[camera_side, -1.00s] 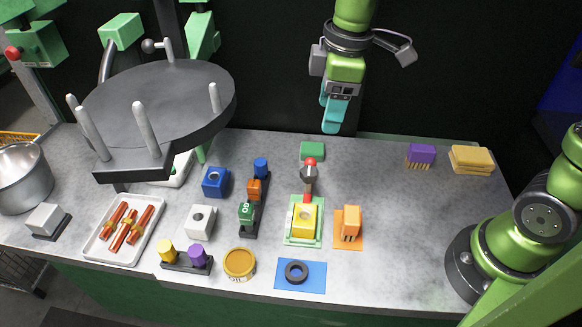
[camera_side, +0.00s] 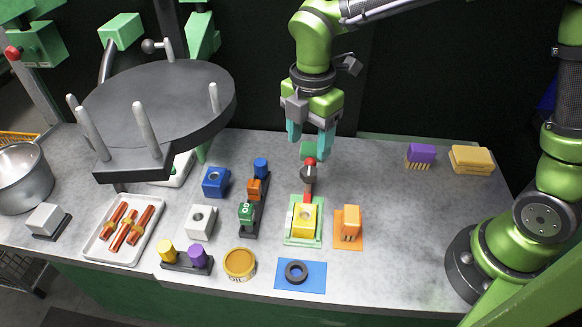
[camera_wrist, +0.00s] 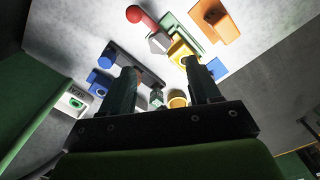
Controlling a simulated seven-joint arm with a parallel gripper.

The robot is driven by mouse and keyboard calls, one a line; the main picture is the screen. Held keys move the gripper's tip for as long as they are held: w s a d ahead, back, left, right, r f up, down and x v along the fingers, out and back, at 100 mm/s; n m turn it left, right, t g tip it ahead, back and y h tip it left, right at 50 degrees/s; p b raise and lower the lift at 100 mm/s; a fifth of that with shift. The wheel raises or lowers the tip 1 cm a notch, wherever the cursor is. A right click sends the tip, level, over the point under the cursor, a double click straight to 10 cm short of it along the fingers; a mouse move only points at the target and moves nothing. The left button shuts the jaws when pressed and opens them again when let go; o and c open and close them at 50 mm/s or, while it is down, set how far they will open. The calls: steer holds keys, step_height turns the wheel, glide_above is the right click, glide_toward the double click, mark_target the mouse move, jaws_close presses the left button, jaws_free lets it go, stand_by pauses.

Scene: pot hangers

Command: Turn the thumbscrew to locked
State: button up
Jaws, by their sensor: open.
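No part is plainly marked as the thumbscrew, and I cannot tell whether it stands locked. One candidate is a dark grey faceted piece (camera_side: 309,174) with a red ball tip and red lower part, just behind a yellow block (camera_side: 304,219) on a green plate. The grey piece also shows in the wrist view (camera_wrist: 158,42), with its red ball to the upper left. My gripper (camera_side: 309,150) is open and empty, fingers pointing down, above and behind the grey piece. Its two fingers (camera_wrist: 163,85) stand well apart in the wrist view.
A blue mat (camera_side: 314,275) with a black ring lies in front. The round grey rack (camera_side: 160,100) rises at left. The counter's right side is mostly clear.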

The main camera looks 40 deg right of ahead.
mark_target(307, 172)
step_height(307, 172, down, 8)
steer(key=shift+r, duration=0.1)
steer(key=shift+c, duration=0.3)
steer(key=c, duration=1)
